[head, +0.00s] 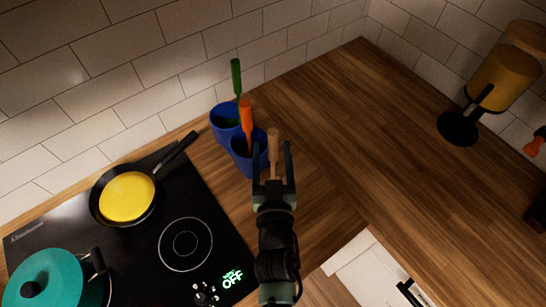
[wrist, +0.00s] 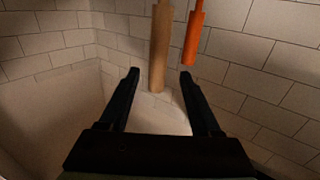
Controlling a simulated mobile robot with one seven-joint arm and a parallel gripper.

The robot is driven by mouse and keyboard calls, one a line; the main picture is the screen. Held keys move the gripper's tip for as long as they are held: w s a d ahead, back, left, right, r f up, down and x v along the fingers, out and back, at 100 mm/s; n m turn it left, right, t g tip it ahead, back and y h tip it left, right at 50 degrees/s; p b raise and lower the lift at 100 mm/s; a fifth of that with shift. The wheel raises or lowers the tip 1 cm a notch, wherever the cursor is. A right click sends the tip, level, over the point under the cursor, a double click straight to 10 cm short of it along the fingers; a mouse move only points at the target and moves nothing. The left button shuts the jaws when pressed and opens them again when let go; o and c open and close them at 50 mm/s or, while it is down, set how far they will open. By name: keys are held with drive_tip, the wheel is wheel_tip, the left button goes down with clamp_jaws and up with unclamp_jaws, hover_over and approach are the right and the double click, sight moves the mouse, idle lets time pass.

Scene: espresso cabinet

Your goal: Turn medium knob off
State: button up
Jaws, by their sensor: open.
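A black stovetop (head: 215,243) is at the lower left of the head view. A small dark knob (head: 205,294) with pale marks shows near its front edge, at the bottom of the picture. Beside it a glowing green display (head: 232,278) reads "OFF". I cannot tell the knob's size label or whether other knobs lie below the frame. My gripper (head: 272,150) is open and empty, to the right of the stove and well apart from the knob. In the wrist view my gripper (wrist: 160,74) points toward a wooden handle (wrist: 160,45), with no visible grip on it.
Blue cups (head: 224,118) with utensils, including an orange handle (head: 246,115), stand close to my gripper. A pan with yellow contents (head: 127,197) and a teal pot (head: 45,280) are on the stove.

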drive_tip(key=shift+w+f, duration=0.1)
drive_tip(key=shift+w, duration=0.75)
drive_tip(key=shift+w+p, duration=0.3)
drive_tip(key=shift+w, duration=0.1)
drive_tip(key=w, duration=0.4)
drive_tip(key=shift+w+d+f, duration=0.1)
drive_tip(key=shift+w, duration=0.1)
drive_tip(key=shift+s, duration=0.1)
clamp_jaws()
